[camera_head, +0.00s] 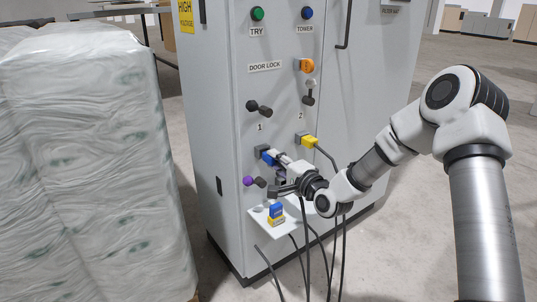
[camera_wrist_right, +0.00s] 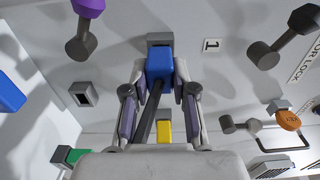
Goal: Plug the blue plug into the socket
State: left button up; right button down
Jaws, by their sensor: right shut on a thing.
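The blue plug (camera_head: 267,157) is held at the grey socket (camera_head: 261,149) below the label 1 on the cabinet front. My right gripper (camera_head: 277,161) is shut on it. In the right wrist view the blue plug (camera_wrist_right: 159,60) sits between the two fingertips (camera_wrist_right: 159,72), its dark cable running back between the fingers. Its front end is against or inside the grey socket (camera_wrist_right: 160,38); how deep it sits is hidden. My left gripper is not in view.
A yellow plug (camera_head: 309,141) sits in the cabinet (camera_head: 222,110) to the right. A purple knob (camera_head: 248,181) is close below left. Wrapped bales (camera_head: 85,150) stand at left. Cables hang below.

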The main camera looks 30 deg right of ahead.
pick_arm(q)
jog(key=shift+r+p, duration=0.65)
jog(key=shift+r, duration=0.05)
pick_arm(e)
jog(key=shift+s+d, duration=0.1)
jog(key=shift+s, duration=1.3)
